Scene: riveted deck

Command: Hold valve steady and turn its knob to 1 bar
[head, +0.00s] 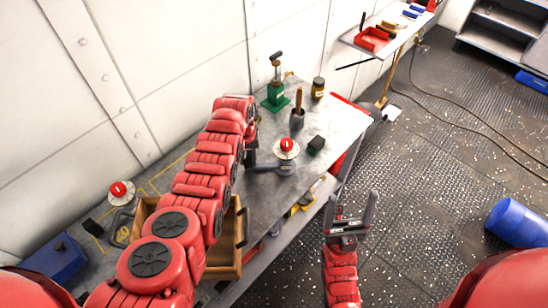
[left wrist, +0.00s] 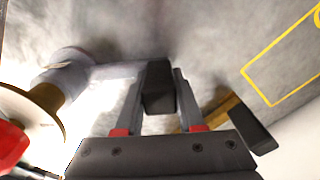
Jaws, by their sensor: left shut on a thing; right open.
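A valve with a red knob (head: 287,144) on a pale round dial (head: 286,155) stands on the grey workbench. A grey side arm sticks out to its left. My left gripper (head: 251,158) is shut on the dark end of this side arm (left wrist: 159,88), seen between its fingers in the left wrist view. There the dial (left wrist: 28,112) and red knob (left wrist: 10,146) show at the left edge, apart from the fingers. The dial's marks are too small to read. My right gripper (head: 349,226) is open and empty, off the bench's front edge over the floor.
A second red-knobbed fitting (head: 118,190) stands at the left. A wooden box (head: 223,271) with a dark handle is below my left arm. A green tool (head: 275,93), a brown jar (head: 318,87), a dark cup (head: 297,119) and a dark block (head: 316,144) stand around the valve.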

